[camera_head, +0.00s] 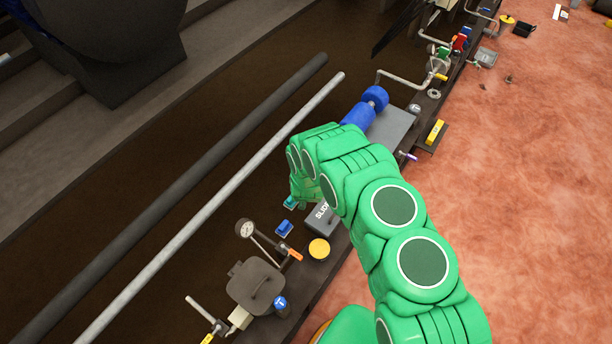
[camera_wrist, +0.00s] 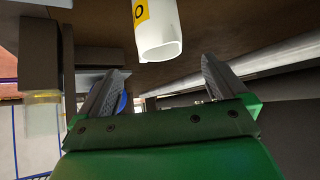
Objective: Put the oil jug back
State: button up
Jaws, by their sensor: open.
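In the wrist view, a white round-ended container (camera_wrist: 160,38) with a yellow label hangs in from the top edge. Only its end shows, and I cannot tell if it is the oil jug. My gripper (camera_wrist: 164,67) is open, its two grey fingers apart and nothing between them. The white end lies beyond the fingertips, roughly centred on the gap and not visibly touched. In the head view, my green arm bends over the dark bench and hides the gripper and what lies beneath it. I can make out no sure oil jug there.
A dark bench (camera_head: 290,322) runs diagonally, with a grey lettered box (camera_head: 322,218), a yellow disc (camera_head: 319,249), a gauge (camera_head: 245,229), a grey lidded vessel (camera_head: 255,287) and a blue cylinder (camera_head: 359,115). Two long pipes lie left. The reddish floor at right is mostly clear.

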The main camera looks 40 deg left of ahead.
jog(key=shift+s+r, duration=0.1)
jog(key=w+d+r+m+h, duration=0.1)
jog(key=w+d+r, duration=0.25)
jog(key=r, duration=0.35)
jog(key=w+d+r+g, duration=0.1)
jog(key=w+d+r, duration=0.2)
jog(key=d+r, duration=0.25)
jog(key=w+d+r+m+h, duration=0.1)
jog(key=w+d+r, duration=0.3)
jog(key=r, duration=0.4)
jog(key=s+d+r+m+g+h, duration=0.2)
jog(key=s+d+r, duration=0.1)
jog(key=d+r, duration=1.45)
jog(key=s+d+r+g, duration=0.2)
jog(key=s+d+r, duration=0.5)
jog(key=d+r, duration=0.3)
jog(key=s+d+r+m+g, duration=0.1)
jog(key=s+d+r, duration=0.3)
jog(key=s, duration=0.6)
jog(key=s+d+r+m+g, duration=0.1)
jog(key=s+d+r, duration=0.2)
jog(key=s+d, duration=0.3)
jog(key=s+d+r+m+g+h, duration=0.1)
jog(key=s+d+r, duration=0.3)
jog(key=s, duration=1.2)
jog(key=shift+d+r+g, duration=0.35)
jog(key=shift+d+g, duration=0.15)
jog(key=shift+d, duration=0.6)
